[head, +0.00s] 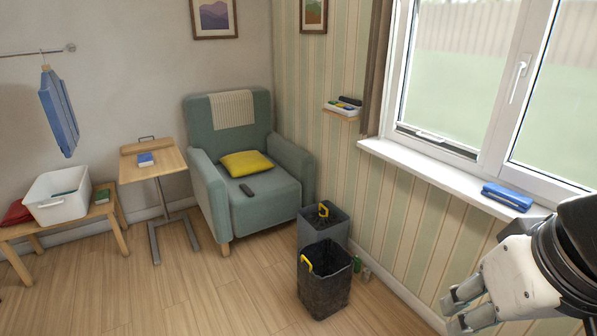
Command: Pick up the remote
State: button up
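My gripper (452,315) is at the lower right of the head view, far from the armchair and below the window sill. Its two fingers point left and stand apart, with nothing seen between them.
A side table (152,165) and a bench (104,211) stand left. A blue case (507,196) lies on the sill. The floor in front is clear.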

aim_at(245, 189)
jog(key=u, duration=0.55)
jog(key=i+j, duration=0.25)
jog(key=i, duration=0.3)
jog(key=i+j, duration=0.25)
jog(key=i, duration=0.25)
jog(key=i+j, duration=0.25)
jog(key=i, duration=0.3)
jog(key=i+j+z, duration=0.1)
jog(key=i, duration=0.45)
jog(key=i+j, duration=0.7)
jog(key=i, duration=0.35)
jog(key=i+j, duration=0.3)
jog(key=i, duration=0.2)
jog(key=i+l+z, duration=0.05)
